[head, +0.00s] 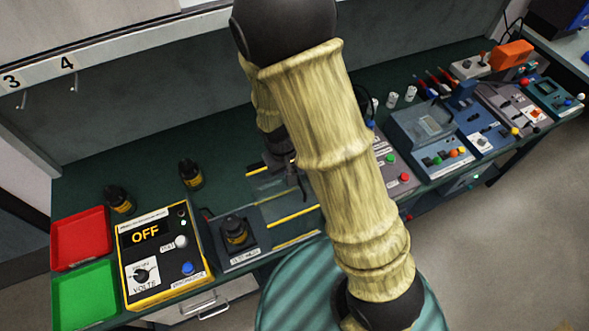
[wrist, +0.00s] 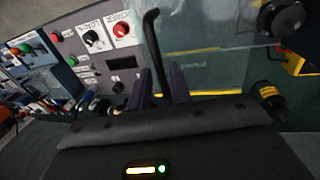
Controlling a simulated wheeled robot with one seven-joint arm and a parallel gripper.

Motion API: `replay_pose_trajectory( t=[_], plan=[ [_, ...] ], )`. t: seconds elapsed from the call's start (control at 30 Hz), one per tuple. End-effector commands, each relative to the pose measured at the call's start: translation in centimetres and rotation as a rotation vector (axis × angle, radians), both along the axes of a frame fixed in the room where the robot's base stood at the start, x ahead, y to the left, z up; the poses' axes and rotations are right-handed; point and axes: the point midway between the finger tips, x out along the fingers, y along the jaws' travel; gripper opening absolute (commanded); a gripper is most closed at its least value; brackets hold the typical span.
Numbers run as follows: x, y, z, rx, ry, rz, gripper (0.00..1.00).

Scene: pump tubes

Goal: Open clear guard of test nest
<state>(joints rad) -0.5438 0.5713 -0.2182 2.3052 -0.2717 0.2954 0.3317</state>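The test nest is mostly hidden behind my arm in the head view. A see-through panel, apparently the clear guard (wrist: 205,72), lies beside a grey control panel in the wrist view; a pale see-through patch (head: 262,184) shows left of my arm in the head view. I cannot tell the guard's exact edges. A bent black bar (wrist: 154,45), apparently its handle, rises between the fingers of my gripper (wrist: 162,85). The two purple fingers stand apart, with gaps beside the bar, so the gripper looks open. In the head view, my gripper (head: 285,165) is partly hidden by my arm.
The grey control panel (wrist: 75,18) has a red button, a knob and a small screen. Left are a yellow-edged power box (head: 160,255) reading OFF, red (head: 80,238) and green (head: 84,293) trays, and black bottles. Blue and grey stations (head: 440,140) line the right.

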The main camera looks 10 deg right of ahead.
Motion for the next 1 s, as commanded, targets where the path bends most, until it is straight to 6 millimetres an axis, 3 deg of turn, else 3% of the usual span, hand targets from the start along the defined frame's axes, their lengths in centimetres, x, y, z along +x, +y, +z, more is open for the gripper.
replay_pose_trajectory(
  t=[0.47,0.67,1.0],
  plan=[
    [-0.1,0.0,0.4,0.000,0.002,-0.002,0.32],
    [-0.1,0.4,2.3,0.001,-0.001,-0.003,0.32],
    [-0.5,1.5,7.8,0.002,-0.002,-0.002,0.32]
  ],
)
